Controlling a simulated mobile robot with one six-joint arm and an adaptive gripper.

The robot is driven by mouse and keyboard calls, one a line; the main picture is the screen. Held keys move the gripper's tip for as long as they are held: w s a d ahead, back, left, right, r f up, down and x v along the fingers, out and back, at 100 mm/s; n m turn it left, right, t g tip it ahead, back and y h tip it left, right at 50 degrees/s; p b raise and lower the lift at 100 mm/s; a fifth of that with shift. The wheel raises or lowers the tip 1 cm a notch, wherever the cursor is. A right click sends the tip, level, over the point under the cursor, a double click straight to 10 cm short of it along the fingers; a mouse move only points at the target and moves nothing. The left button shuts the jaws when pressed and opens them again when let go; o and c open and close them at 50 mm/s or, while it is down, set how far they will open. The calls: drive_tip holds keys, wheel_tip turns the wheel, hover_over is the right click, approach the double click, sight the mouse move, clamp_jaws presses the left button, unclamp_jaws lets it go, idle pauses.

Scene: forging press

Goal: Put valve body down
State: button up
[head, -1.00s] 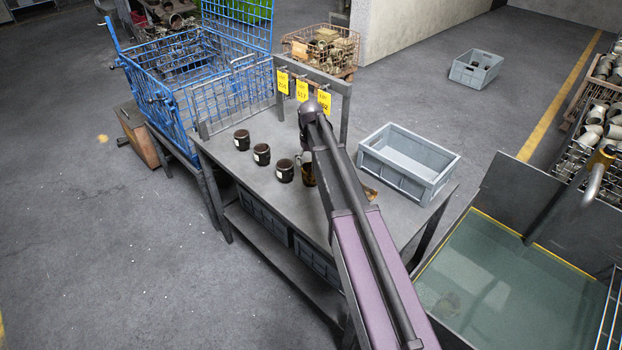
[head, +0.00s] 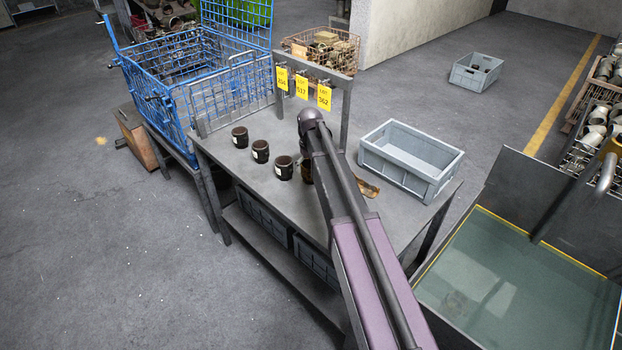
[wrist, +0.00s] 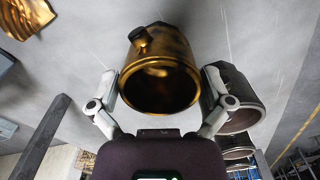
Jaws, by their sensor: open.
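A brass-coloured valve body (wrist: 160,75) stands on the grey table between the two fingers of my gripper (wrist: 160,88) in the wrist view. The fingers are spread, one on each side of it; whether either touches it I cannot tell. In the head view my arm hides most of this valve body (head: 307,173) and my gripper. Three dark valve bodies with white labels, the nearest one (head: 284,168) beside the brass one, stand in a row to its left. A dark one also shows right of my gripper in the wrist view (wrist: 238,105).
The grey table (head: 225,160) carries a grey crate (head: 430,180) on the right and a small brownish piece (head: 369,188) near it. A rack with yellow lot tags (head: 302,86) rises behind the valve bodies. A blue wire cage (head: 180,95) stands left; a tank (head: 510,270) lies right.

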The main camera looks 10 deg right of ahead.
drive_tip(key=shift+f, duration=0.3)
idle(0.4)
drive_tip(key=c, duration=1)
drive_tip(key=shift+r, duration=0.25)
wheel_tip(320, 180, up, 4)
drive_tip(key=p, duration=0.3)
drive_tip(key=shift+f+p, duration=0.2)
drive_tip(key=shift+p, duration=0.2)
drive_tip(key=s, duration=1)
drive_tip(key=s+r+p, duration=0.1)
drive_tip(key=s, duration=0.5)
drive_tip(key=shift+a, duration=0.15)
